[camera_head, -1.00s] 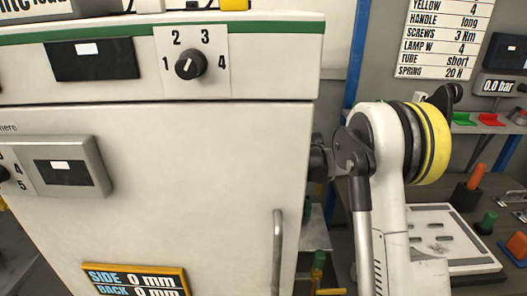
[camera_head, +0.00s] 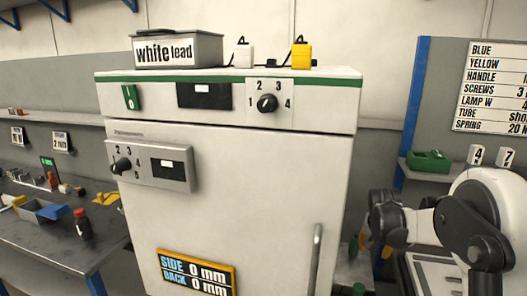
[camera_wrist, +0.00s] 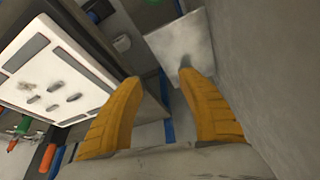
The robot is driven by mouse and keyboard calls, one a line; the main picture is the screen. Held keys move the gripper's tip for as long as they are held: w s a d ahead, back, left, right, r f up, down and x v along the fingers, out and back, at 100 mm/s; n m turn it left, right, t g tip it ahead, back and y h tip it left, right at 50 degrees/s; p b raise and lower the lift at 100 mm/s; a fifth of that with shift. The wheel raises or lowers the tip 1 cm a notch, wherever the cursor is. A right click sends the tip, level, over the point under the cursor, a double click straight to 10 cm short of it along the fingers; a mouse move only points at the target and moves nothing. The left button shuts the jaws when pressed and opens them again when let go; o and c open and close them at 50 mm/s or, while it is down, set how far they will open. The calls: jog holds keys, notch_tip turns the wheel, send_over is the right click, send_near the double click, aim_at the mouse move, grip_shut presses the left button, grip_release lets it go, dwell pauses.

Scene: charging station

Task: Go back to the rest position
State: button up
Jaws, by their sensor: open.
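My gripper (camera_wrist: 159,80) shows in the wrist view as two ribbed orange-yellow fingers. They are well apart with nothing between them. The wrist view looks past the fingers at a grey surface and a pale plate with several small slots at the left. In the head view my white and black arm is folded at the lower right, beside the white cabinet (camera_head: 250,180). I cannot make out the fingers in the head view.
A cluttered workbench (camera_head: 50,240) is at the left. A green container (camera_head: 428,161) and a text board (camera_head: 493,87) are at the right.

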jog(key=s+a+r+n+t+y, duration=0.1)
jog(key=s+a+r, duration=0.4)
jog(key=s+r, duration=0.15)
jog(key=s+a+r+n, duration=0.2)
jog(key=s+a+r, duration=0.35)
jog(key=s, duration=0.25)
jog(key=s+a+n+t, duration=0.1)
jog(key=s+a, duration=0.2)
jog(key=s, duration=0.6)
jog(key=s+a+n+t+y, duration=0.1)
jog(key=s+a+n, duration=0.1)
jog(key=s, duration=0.6)
jog(key=shift+s+a+f, duration=0.35)
jog(key=shift+a, duration=0.25)
